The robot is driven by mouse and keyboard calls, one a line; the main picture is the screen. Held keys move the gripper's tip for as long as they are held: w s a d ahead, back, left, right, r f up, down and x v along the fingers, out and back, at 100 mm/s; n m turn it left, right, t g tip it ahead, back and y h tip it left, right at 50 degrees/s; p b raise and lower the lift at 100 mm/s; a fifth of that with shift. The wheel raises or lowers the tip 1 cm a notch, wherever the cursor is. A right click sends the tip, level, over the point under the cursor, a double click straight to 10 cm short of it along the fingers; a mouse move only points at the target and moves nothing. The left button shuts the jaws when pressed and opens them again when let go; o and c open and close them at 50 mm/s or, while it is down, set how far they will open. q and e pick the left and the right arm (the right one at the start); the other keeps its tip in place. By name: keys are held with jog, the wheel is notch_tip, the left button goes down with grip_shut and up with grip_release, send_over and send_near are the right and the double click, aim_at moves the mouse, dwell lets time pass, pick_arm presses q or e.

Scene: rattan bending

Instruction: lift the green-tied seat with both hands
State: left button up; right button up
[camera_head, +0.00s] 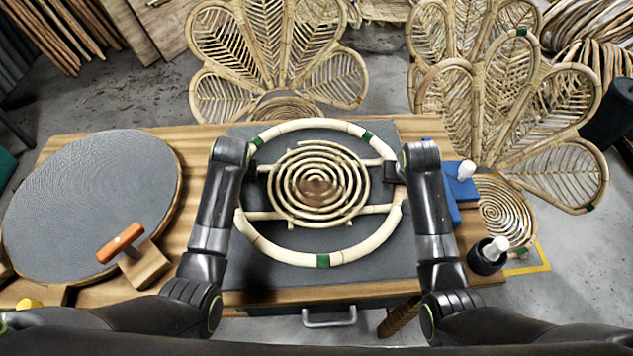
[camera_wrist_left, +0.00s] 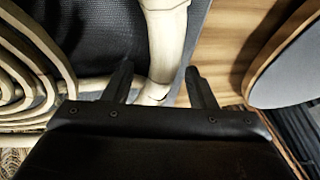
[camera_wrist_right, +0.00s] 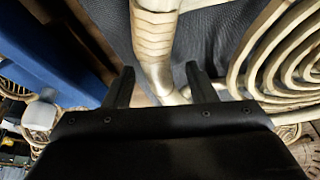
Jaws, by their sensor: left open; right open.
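The green-tied seat is a pale rattan ring (camera_head: 290,254) with green ties around a coiled spiral centre (camera_head: 345,185), lying flat on a dark mat. My left gripper (camera_head: 254,168) is at the ring's left side; in the left wrist view its open fingers (camera_wrist_left: 156,72) stand on either side of the ring tube (camera_wrist_left: 167,45). My right gripper (camera_head: 395,172) is at the right side; in the right wrist view its open fingers (camera_wrist_right: 160,70) straddle the ring tube (camera_wrist_right: 154,42). My forearms hide parts of the ring's sides in the head view.
A round grey-topped board (camera_head: 90,200) and an orange-handled tool (camera_head: 121,243) lie on the wooden table (camera_head: 195,150) at left. A blue block (camera_head: 460,187) and a dark cup with a white-topped item (camera_head: 488,257) are at right. Petal-backed rattan chairs (camera_head: 275,50) stand behind.

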pick_arm(q)
jog(key=shift+x, duration=0.95)
pick_arm(e)
jog(key=shift+x, duration=0.95)
pick_arm(q)
grip_shut()
pick_arm(e)
grip_shut()
